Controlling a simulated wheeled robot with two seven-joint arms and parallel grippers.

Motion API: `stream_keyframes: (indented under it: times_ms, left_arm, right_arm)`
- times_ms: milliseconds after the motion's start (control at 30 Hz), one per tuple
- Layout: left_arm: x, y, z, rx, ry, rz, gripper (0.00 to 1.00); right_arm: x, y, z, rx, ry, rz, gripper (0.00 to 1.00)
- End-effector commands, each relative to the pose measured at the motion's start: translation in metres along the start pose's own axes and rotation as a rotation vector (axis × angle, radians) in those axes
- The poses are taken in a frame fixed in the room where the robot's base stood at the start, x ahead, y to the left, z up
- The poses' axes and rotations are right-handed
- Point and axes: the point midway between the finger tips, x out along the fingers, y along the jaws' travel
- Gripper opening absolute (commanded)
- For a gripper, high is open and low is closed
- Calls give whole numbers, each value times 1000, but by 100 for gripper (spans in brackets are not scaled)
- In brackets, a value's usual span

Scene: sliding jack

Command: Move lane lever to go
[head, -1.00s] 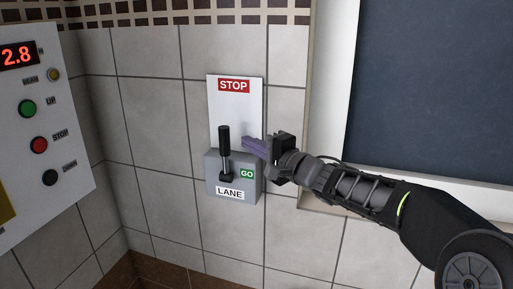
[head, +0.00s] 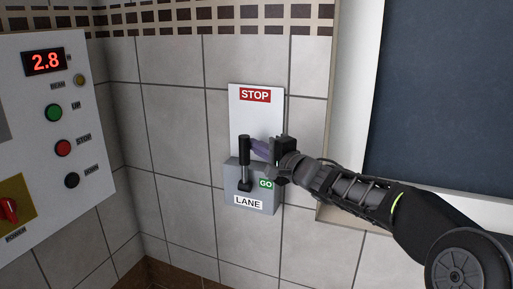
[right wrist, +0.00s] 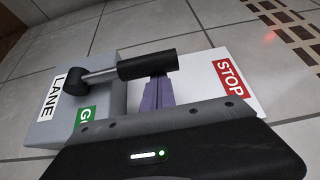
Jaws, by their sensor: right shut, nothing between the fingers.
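The lane lever has a black grip (head: 244,152) on a thin rod and stands upright from its grey box (head: 235,178). The box carries a LANE label (head: 248,202) and a green GO label (head: 265,184). A red STOP label (head: 255,95) is on the white plate above. My right gripper (head: 257,147) is shut and empty, its purple fingers just right of the grip. In the right wrist view the fingers (right wrist: 157,94) point at the grip (right wrist: 148,64), touching it or nearly so. My left gripper is out of view.
A control panel (head: 100,130) with buttons, a red display and a red knob is at the left. A dark framed pane (head: 440,95) is at the right. The tiled wall left of the lever is clear.

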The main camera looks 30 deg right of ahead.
Motion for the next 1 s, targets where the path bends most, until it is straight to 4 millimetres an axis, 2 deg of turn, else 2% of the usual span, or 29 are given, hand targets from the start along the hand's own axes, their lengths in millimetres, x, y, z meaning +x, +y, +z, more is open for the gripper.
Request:
stream_keyframes:
  times_ms: [367, 1000]
  left_arm:
    - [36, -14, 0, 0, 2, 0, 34]
    - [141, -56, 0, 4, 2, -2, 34]
  right_arm:
    - [-10, 6, 18, -138, -2, -83, 0]
    - [-42, 30, 73, -633, -3, -376, 0]
